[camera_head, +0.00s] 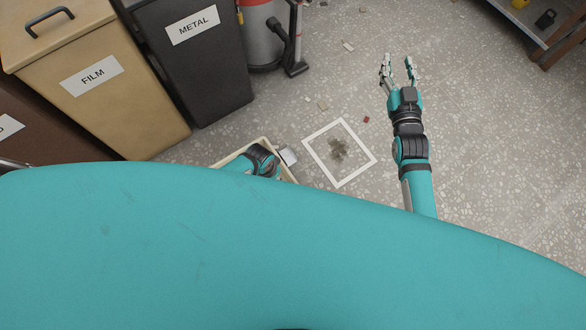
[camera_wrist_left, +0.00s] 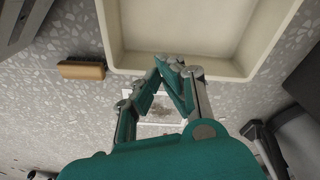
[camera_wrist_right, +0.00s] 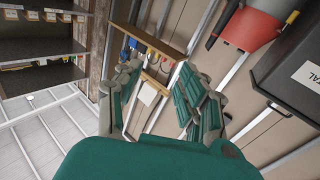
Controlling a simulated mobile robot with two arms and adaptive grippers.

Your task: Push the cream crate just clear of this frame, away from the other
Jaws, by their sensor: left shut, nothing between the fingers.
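The cream crate (camera_head: 233,155) stands on the floor left of the white square frame (camera_head: 366,148), partly hidden by my teal body. A narrow strip of floor seems to separate them. The frame surrounds a dark stain. My left gripper (camera_wrist_left: 172,64) is shut and empty, its tips at the crate's near rim (camera_wrist_left: 190,68) in the left wrist view; contact is unclear. In the head view the left arm's wrist is over the crate and its fingertips are hard to make out. My right gripper (camera_head: 397,62) is open and empty, right of the frame and well apart from it.
A tan FILM bin (camera_head: 95,95) and dark METAL bin (camera_head: 195,65) stand at upper left, with a red-grey vacuum (camera_head: 265,40) beside them. Small scraps lie on the floor, including a red one (camera_head: 366,119). Floor right of the frame is mostly clear. A shelf (camera_head: 545,35) is upper right.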

